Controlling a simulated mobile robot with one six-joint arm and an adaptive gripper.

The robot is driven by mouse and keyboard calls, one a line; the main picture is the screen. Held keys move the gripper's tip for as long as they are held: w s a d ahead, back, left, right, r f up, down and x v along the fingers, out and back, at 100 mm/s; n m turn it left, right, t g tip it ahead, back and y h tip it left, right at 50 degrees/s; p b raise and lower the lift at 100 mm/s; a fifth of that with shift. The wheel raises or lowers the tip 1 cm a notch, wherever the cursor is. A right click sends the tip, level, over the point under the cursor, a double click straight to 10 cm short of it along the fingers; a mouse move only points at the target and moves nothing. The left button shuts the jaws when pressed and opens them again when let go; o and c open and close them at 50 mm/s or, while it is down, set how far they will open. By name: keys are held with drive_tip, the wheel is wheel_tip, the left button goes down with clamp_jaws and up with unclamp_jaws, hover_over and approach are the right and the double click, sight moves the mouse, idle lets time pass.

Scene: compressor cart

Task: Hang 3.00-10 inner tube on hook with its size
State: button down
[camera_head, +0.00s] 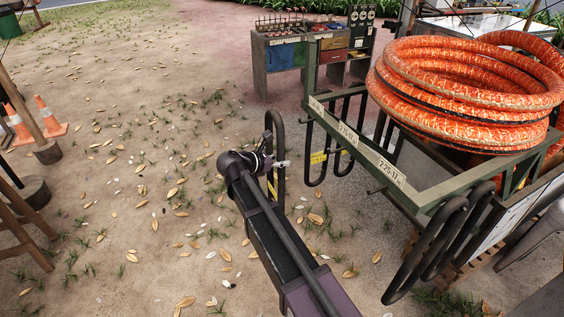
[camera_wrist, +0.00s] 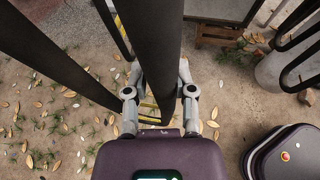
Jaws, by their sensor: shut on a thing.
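My gripper (camera_head: 266,162) is shut on a black inner tube (camera_head: 280,150), a narrow upright loop with a yellow band low on it. In the wrist view my gripper's fingers (camera_wrist: 160,98) press on both sides of the dark tube (camera_wrist: 152,45). No size can be read on the tube. The green hook rack (camera_head: 440,190) stands just right of it. Its front rail carries white size labels: 2.25-17 (camera_head: 391,170), one that seems to read 2.75-17 (camera_head: 347,134), and a far one (camera_head: 317,106) too small to read. The held tube appears apart from the rack.
Other black tubes hang on the rack, one group near the middle (camera_head: 338,160) and larger ones at the near end (camera_head: 430,250). A parts bench (camera_head: 280,55) stands behind.

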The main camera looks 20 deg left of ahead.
drive_tip(key=shift+w+d, duration=0.2)
idle(0.4)
drive_tip(key=d+b+x, duration=0.2)
drive_tip(key=b+x, duration=0.1)
drive_tip(key=x, duration=0.8)
drive_tip(key=shift+s+r, duration=0.3)
drive_tip(key=shift+r, duration=0.05)
idle(1.6)
idle(0.8)
drive_tip(key=shift+c, duration=1.8)
unclamp_jaws()
